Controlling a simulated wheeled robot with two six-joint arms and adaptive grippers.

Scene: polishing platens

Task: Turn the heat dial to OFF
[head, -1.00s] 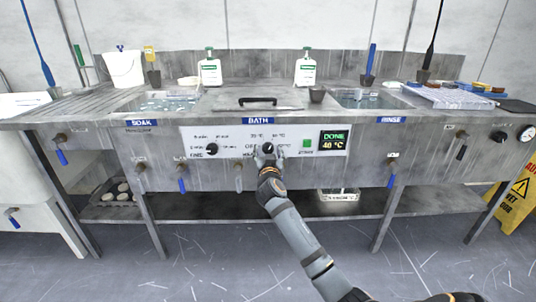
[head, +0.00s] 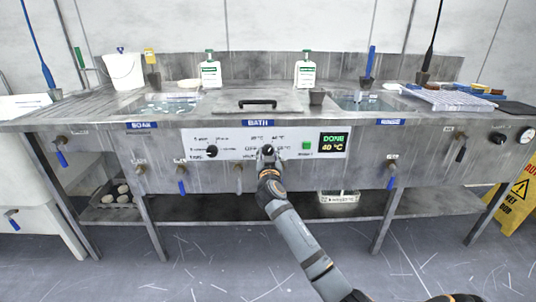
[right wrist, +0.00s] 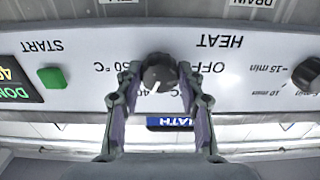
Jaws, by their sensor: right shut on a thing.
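The heat dial (right wrist: 159,72) is a dark round knob on the white control panel, which also shows in the head view (head: 268,150). In the right wrist view the panel is upside down, with OFF right of the dial and a 50 °C mark left. The dial's white pointer line points down and slightly left there, away from OFF. My right gripper (right wrist: 159,76) is shut on the dial, one finger at each side. It also shows in the head view (head: 267,154). My left gripper is not in view.
A second dark dial (head: 211,151) sits left on the panel. A green START button (head: 306,145) and a display reading DONE 40 °C (head: 333,142) are to the right. Blue-handled taps (head: 182,186) hang below. The lidded BATH tank (head: 258,101) is above.

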